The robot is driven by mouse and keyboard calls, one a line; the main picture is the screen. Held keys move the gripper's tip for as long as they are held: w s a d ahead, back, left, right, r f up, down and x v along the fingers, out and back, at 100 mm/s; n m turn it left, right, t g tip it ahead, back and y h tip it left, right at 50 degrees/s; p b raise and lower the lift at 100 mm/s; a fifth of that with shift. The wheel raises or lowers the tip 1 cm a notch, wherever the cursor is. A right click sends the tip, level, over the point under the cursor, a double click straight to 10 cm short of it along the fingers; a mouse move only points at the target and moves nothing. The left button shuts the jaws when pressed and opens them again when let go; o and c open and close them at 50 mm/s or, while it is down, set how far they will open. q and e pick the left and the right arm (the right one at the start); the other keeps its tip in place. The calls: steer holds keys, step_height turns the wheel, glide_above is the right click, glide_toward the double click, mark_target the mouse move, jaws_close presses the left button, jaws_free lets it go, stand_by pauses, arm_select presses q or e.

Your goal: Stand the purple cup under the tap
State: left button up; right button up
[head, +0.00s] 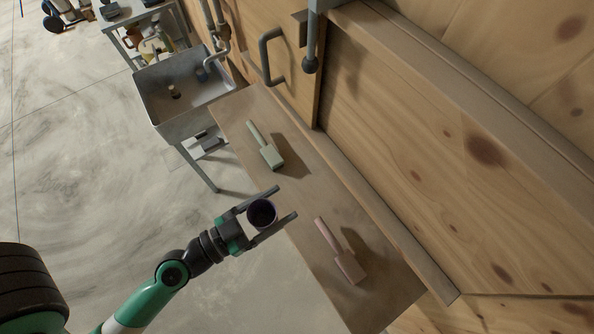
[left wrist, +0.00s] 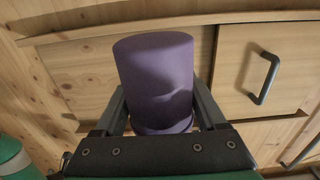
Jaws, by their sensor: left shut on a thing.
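The purple cup (head: 262,213) is held between the fingers of my left gripper (head: 286,202), which is shut on it. In the head view its dark open mouth faces up towards the camera. The cup also fills the middle of the left wrist view (left wrist: 156,75), with a finger on each side of it. The cup appears near the left edge of the wooden bench. The tap (head: 218,52) is at the upper left, over the grey sink (head: 160,112), well apart from the cup. My right gripper is not in view.
A wooden wall with a dark handle (head: 265,56) borders the right. Open floor lies left.

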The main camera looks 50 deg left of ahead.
arm_select(q)
steer(key=w+a+f+b, duration=0.1)
steer(key=w+a+f, duration=0.1)
steer(key=w+f, duration=0.1)
steer(key=w+a+f+b, duration=0.1)
steer(key=w+a+f, duration=0.2)
steer(key=w, duration=0.1)
steer(key=w+a+f+b, duration=0.1)
steer(key=w+a+f, duration=0.1)
steer(key=w+f, duration=0.1)
steer(key=shift+w+a+f, duration=0.15)
steer(key=shift+w+f, duration=0.05)
steer(key=shift+w, duration=0.55)
steer(key=shift+w+a+f+b, duration=0.1)
steer(key=shift+w+f+b, duration=0.05)
steer(key=shift+f+b, duration=1.35)
steer(key=shift+f+p, duration=0.25)
steer(key=shift+p, duration=0.05)
steer(key=shift+f, duration=0.1)
steer(key=o, duration=1)
steer(key=shift+f, duration=0.1)
steer(key=o, duration=0.4)
steer(key=shift+r, duration=0.2)
